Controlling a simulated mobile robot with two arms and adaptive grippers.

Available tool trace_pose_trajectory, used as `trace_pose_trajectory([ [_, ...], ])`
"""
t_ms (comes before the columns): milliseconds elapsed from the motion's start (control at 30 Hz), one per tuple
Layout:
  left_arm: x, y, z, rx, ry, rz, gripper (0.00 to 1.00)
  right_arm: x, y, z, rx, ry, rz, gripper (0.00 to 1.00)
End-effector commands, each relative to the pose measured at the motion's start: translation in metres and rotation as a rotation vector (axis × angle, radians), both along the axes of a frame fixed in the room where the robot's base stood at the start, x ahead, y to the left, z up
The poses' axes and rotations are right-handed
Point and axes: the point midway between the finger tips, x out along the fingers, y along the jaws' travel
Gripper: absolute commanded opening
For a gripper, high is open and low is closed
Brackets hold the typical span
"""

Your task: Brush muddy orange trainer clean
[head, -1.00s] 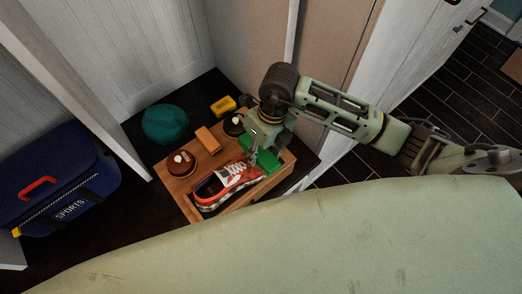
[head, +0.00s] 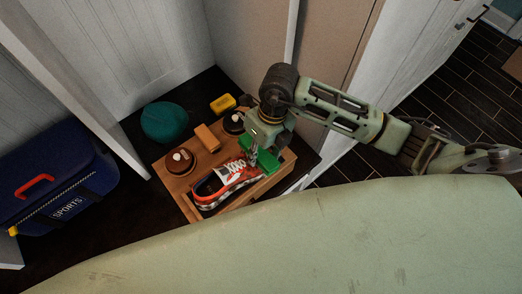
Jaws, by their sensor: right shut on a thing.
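The orange trainer (head: 212,188), with white laces and a pale, dark-marked sole, lies on the wooden stand (head: 198,215), its opening to the left and its toe to the right. My right gripper (head: 253,157) points down at the trainer's toe end. It is shut on what looks like a green block-shaped thing (head: 272,165), which may be a brush; the fingers partly hide the contact. Whether the green thing touches the trainer cannot be told. My left gripper is not in view.
A yellow block (head: 222,104) and teal cap-like thing (head: 164,121) lie behind. A blue sports bag (head: 55,185) stands left. White walls close in the back.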

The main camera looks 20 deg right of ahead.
Motion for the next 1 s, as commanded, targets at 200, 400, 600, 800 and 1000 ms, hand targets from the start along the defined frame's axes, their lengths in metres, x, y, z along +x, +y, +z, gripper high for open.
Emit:
trace_pose_trajectory([
  [200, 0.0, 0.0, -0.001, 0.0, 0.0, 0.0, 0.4, 0.0, 0.0, -0.002, 0.0, 0.0, 0.0, 0.13],
  [400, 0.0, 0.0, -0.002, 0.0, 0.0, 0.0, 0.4, 0.0, 0.0, -0.002, 0.0, 0.0, 0.0, 0.13],
  [600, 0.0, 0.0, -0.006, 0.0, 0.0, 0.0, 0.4, 0.009, 0.004, -0.003, 0.001, -0.002, 0.001, 0.13],
  [800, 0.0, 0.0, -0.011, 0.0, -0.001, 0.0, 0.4, 0.022, 0.008, -0.003, -0.001, -0.001, 0.0, 0.13],
  [1000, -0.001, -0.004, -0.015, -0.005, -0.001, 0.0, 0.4, 0.032, 0.012, -0.003, 0.0, -0.001, 0.0, 0.13],
])
